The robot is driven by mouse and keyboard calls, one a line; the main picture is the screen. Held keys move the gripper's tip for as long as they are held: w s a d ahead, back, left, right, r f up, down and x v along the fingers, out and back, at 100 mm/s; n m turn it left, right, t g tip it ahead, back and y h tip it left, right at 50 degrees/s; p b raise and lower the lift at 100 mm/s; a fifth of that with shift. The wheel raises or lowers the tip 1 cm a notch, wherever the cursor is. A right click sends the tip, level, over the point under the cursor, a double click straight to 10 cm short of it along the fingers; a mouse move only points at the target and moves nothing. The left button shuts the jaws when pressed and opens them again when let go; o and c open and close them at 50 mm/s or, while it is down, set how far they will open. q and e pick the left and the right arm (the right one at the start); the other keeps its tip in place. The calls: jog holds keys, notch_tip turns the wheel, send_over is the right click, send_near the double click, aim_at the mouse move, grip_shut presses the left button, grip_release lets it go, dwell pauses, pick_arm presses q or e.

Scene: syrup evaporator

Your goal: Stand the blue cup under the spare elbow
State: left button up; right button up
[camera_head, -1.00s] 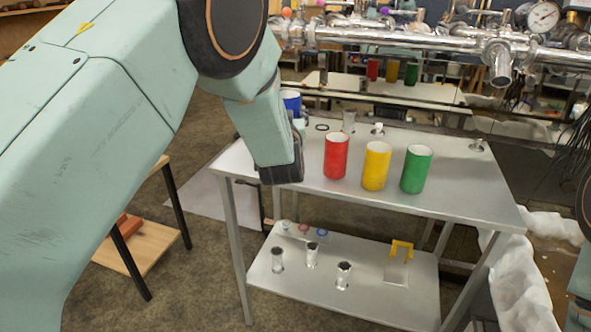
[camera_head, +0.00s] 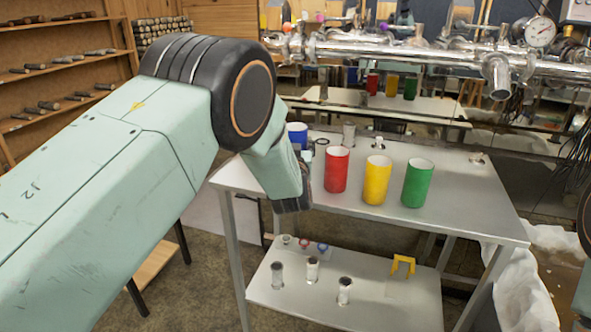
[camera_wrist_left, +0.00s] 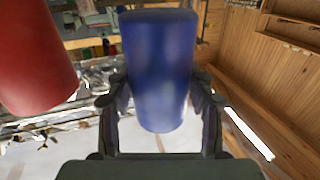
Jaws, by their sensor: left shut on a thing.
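The blue cup (camera_head: 297,132) is partly hidden behind my left arm in the head view, at the left end of the steel table. In the left wrist view the blue cup (camera_wrist_left: 158,65) fills the space between the two fingers. My left gripper (camera_wrist_left: 158,100) is shut on its sides. In the head view my own wrist hides the fingers. A steel elbow (camera_head: 497,75) opens downward from the pipe at upper right; I cannot tell if it is the spare one. Only a bit of my right arm shows at the right edge; its gripper is out of view.
A red cup (camera_head: 337,170), a yellow cup (camera_head: 376,180) and a green cup (camera_head: 416,183) stand on the steel table (camera_head: 455,205), right of my left gripper. The table's right part is mostly clear. Small steel parts stand on the lower shelf.

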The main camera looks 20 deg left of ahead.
pick_arm(q)
notch_tip(320, 180, down, 4)
jog(key=shift+s+f+b, duration=0.1)
jog(key=shift+s+b, duration=0.05)
jog(key=shift+b, duration=0.15)
jog(key=shift+w+f, duration=0.2)
jog(key=shift+f, duration=0.3)
jog(key=shift+s, duration=0.2)
jog(key=o, duration=1.2)
jog(key=shift+w+f, duration=0.15)
jog(key=shift+f, duration=0.05)
jog(key=shift+c, duration=0.2)
jog(key=shift+r, duration=0.1)
